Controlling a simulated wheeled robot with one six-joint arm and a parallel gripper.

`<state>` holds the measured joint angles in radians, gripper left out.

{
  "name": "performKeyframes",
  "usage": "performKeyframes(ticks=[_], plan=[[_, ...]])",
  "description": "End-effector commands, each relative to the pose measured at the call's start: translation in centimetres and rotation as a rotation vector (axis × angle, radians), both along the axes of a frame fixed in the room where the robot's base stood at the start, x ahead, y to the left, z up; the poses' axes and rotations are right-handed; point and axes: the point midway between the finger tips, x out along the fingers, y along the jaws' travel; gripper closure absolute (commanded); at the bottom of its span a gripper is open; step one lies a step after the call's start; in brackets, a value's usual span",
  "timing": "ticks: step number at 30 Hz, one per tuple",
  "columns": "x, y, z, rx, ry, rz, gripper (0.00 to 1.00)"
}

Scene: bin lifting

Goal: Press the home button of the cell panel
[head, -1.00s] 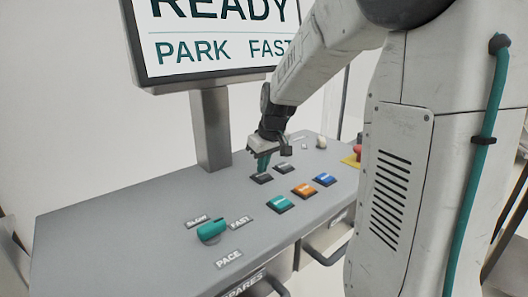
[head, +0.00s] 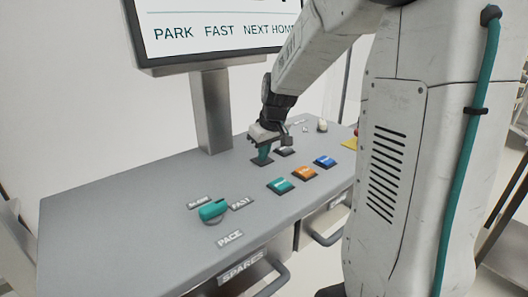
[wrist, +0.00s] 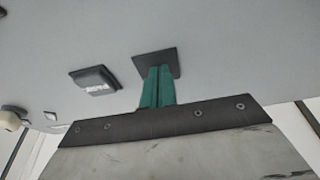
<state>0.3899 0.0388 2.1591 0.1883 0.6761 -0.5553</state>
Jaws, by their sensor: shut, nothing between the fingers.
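The cell panel (head: 160,202) is a grey sloped console. Three coloured buttons, teal (head: 281,186), orange (head: 304,173) and blue (head: 325,161), sit in a row. Behind them are two dark buttons. My gripper (head: 263,155) is shut, with its teal fingertips down on the left dark button (head: 257,162). In the wrist view, the shut fingers (wrist: 157,80) meet this dark square button (wrist: 153,60) and hide part of it. I cannot see its label or tell whether it is pushed in. The other dark button (wrist: 94,80) has a white label too small to read surely.
A teal pace knob (head: 213,210) sits at the panel's front left, beside plates marked SLOW and FAST. A screen (head: 212,30) on a post stands behind the panel; its lower line includes PARK, FAST and HOME. Drawers with handles (head: 328,235) are below the front edge.

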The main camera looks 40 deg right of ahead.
Motion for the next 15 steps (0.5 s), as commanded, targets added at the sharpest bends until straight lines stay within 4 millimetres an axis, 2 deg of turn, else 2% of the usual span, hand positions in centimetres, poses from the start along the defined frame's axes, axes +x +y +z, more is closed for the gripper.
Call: performKeyframes(ticks=[1, 5, 10, 15], plan=[[-0.5, 0.2, -0.9, 0.007, 0.021, 0.001, 1.00], [-0.4, 0.3, 0.4, 0.006, 0.016, 0.003, 1.00], [-0.3, 0.5, 4.3, -0.001, -0.003, 0.005, 1.00], [-1.5, 0.3, 8.5, -0.003, -0.006, 0.004, 1.00]])
